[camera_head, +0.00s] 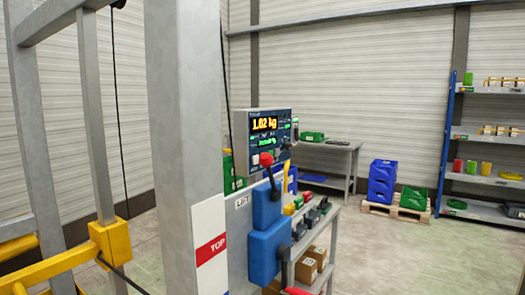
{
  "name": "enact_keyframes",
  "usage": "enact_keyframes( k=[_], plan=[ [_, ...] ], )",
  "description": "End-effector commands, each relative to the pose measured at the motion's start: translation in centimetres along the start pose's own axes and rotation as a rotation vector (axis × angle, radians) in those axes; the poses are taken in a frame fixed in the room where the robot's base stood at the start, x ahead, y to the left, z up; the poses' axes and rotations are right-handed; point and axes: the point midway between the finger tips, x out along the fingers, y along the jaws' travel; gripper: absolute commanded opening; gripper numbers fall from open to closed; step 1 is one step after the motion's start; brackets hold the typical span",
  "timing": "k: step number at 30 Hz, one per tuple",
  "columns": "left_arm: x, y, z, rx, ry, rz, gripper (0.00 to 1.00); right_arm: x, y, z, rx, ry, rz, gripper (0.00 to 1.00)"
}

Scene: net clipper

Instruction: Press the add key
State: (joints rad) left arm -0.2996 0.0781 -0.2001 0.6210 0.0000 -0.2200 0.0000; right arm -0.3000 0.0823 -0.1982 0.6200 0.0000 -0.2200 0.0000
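A grey control panel (239,134) with a dark blue face stands in the middle of the view, beside a grey post. Its orange display (264,124) reads 1.02 kg. A smaller green display (266,142) lies below it, its text too small to read. Small keys and lights sit on the face, but their labels are too small for me to tell which is the add key. A red-knobbed lever (266,159) stands in front of the panel's lower edge and hides part of it. Neither of my grippers shows in this view.
Blue lever housings (267,205) and a LIFT label sit below the panel. A grey post (185,120) and yellow-jointed frame (108,240) fill the left. Behind are a bench (335,150), blue crates (382,180) on a pallet and shelves (490,135). Floor at right is clear.

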Motion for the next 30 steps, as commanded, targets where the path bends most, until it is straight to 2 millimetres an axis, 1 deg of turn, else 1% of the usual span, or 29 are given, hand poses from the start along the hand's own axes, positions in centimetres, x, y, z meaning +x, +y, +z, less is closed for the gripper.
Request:
enact_keyframes(
  k=[1, 8, 30],
  plan=[
    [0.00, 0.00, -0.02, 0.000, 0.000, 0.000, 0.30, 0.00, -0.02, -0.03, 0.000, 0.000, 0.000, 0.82],
    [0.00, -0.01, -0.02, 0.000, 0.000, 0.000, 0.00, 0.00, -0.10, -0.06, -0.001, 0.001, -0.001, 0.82],
    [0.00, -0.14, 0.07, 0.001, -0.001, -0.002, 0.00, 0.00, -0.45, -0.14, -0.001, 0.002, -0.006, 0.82]
  ],
)
